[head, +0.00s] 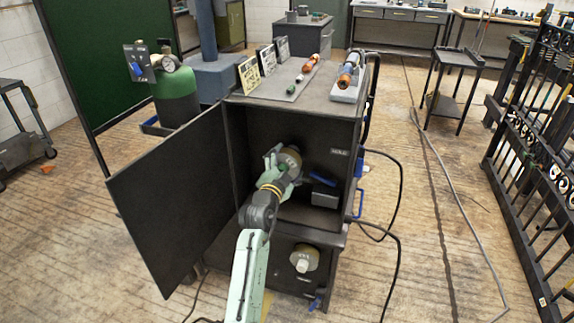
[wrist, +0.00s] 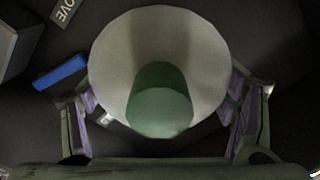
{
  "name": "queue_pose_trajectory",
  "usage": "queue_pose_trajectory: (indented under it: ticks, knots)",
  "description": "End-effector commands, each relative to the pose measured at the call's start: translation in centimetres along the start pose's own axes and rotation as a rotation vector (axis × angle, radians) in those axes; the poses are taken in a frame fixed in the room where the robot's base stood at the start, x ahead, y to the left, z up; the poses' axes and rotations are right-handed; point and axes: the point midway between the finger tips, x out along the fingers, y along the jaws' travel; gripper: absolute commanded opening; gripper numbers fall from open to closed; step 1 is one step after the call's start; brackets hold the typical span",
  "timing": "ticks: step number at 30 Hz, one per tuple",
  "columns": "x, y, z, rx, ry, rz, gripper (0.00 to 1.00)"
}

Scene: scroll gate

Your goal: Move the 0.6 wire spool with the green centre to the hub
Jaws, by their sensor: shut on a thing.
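The wire spool with the green centre (wrist: 160,100) fills the middle of the wrist view, its pale round flange facing the camera. It also shows inside the open cabinet's upper compartment in the head view (head: 292,156). My gripper (head: 281,163) is shut on this spool, with one purple-padded finger at each side of the flange. The 0.6 marking cannot be read. I cannot make out the hub; the spool and gripper hide what lies behind them.
The cabinet (head: 233,150) has its door (head: 170,195) swung open to the left. A grey box with a blue part (head: 324,193) stands right of the spool. Another spool with a white centre (head: 304,258) is in the lower compartment. Cables hang at the right.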

Motion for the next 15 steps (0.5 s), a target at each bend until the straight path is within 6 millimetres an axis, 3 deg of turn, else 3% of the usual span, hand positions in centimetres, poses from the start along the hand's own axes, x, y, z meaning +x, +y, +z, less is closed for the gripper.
queue_pose_trajectory:
  ticks: [15]
  knots:
    - [1.2, -0.3, -0.3, 0.002, 0.005, -0.007, 0.30]
